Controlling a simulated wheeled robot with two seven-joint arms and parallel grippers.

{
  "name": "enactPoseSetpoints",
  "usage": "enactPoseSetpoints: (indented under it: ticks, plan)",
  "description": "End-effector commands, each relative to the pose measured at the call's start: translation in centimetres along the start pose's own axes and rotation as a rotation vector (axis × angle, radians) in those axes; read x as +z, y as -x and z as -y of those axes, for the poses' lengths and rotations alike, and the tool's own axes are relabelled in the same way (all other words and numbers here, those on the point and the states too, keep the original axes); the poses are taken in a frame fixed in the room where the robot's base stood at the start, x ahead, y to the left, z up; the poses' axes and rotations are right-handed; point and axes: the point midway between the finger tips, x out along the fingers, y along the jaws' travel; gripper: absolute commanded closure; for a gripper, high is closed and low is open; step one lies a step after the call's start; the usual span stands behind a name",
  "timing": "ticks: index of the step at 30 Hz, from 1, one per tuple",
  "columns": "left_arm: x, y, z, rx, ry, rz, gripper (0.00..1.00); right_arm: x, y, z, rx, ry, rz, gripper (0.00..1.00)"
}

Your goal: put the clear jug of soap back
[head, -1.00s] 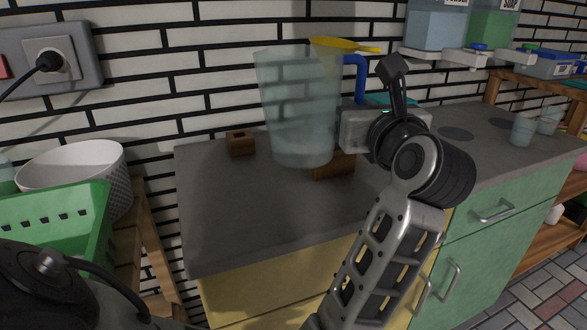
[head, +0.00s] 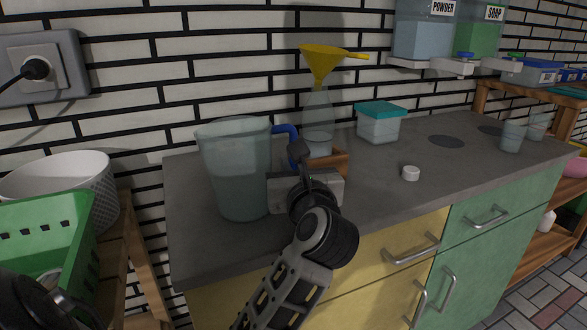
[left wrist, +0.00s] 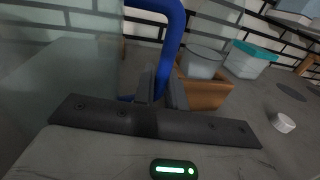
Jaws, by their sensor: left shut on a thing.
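The clear jug (head: 233,170) with a blue handle (head: 284,131) is upright over the left part of the grey counter. I cannot tell whether its base touches the counter or hangs just above it. Its contents are hard to make out. My left gripper (head: 297,165) is at the jug's right side, shut on the blue handle. In the left wrist view the handle (left wrist: 172,45) runs down between the fingers (left wrist: 160,88), and the jug's cloudy wall (left wrist: 60,75) fills the left. My right gripper is not in view.
Close right of the jug, a clear bottle (head: 317,118) with a yellow funnel (head: 322,66) stands in a wooden holder (head: 341,166). A teal-lidded tub (head: 380,124) and white cap (head: 411,173) are farther right. POWDER (head: 424,33) and SOAP (head: 481,30) dispensers hang on the wall. Bare counter (head: 385,205) lies in front.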

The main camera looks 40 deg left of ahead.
Motion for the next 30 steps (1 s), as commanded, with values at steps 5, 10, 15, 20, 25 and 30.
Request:
enactPoseSetpoints:
  ticks: [5, 10, 15, 20, 25, 30]
  plan:
    - [0.1, 0.0, 0.0, 0.000, 0.000, 0.001, 1.00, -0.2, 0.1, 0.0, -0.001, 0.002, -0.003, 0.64]
    - [-0.3, 0.0, 0.0, 0.000, 0.000, -0.001, 0.82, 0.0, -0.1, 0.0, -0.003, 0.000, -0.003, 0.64]
    - [-0.2, 0.0, 0.0, 0.000, 0.000, -0.001, 0.78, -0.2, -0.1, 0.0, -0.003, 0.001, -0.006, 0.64]
    - [0.0, 0.0, 0.0, 0.000, 0.000, 0.000, 0.78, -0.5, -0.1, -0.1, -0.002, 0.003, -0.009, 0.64]
    - [0.0, 1.8, 0.1, -0.004, 0.002, -0.003, 0.78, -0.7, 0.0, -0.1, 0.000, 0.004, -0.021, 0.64]
    - [-0.1, 4.8, 0.1, -0.003, 0.002, -0.005, 0.78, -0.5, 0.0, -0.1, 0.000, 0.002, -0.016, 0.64]
